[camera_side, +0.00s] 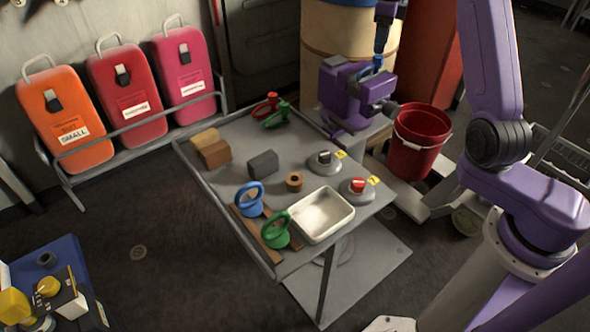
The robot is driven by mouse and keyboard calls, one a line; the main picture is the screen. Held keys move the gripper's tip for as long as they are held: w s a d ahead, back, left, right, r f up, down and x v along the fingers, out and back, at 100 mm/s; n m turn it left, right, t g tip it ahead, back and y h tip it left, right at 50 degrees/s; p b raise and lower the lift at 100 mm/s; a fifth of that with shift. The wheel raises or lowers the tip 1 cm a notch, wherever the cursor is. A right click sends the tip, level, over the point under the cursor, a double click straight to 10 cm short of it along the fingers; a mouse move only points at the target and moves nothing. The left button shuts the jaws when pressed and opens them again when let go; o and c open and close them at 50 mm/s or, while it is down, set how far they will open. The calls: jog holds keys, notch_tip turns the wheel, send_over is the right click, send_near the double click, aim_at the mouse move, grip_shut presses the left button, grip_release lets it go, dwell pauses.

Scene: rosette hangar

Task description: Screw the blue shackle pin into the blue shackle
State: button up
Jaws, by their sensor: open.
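A blue ring-shaped piece with a thick round lower part, which looks like the blue shackle (249,200), stands at the wooden strips near the table's left front edge. I cannot make out a separate blue shackle pin. My gripper (347,130) is the purple block at the table's back right, well apart from the blue piece. It is open, and I see nothing held between its fingers, though the fingertips are hard to make out.
A green ring piece (277,231) stands in front of the blue one, beside a white tray (322,216). Brown blocks (215,153), a grey block (263,164), a small brown ring (294,182) and two button stands (357,189) occupy the table. Red (266,106) and green pieces lie behind.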

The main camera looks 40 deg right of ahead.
jog(key=n, duration=0.4)
jog(key=shift+n, duration=0.3)
jog(key=n, duration=0.9)
jog(key=n, duration=0.9)
jog(key=shift+n, duration=0.3)
jog(key=n, duration=0.4)
jog(key=shift+n, duration=0.3)
jog(key=n, duration=0.9)
jog(key=shift+n, duration=0.4)
jog(key=shift+f, duration=0.1)
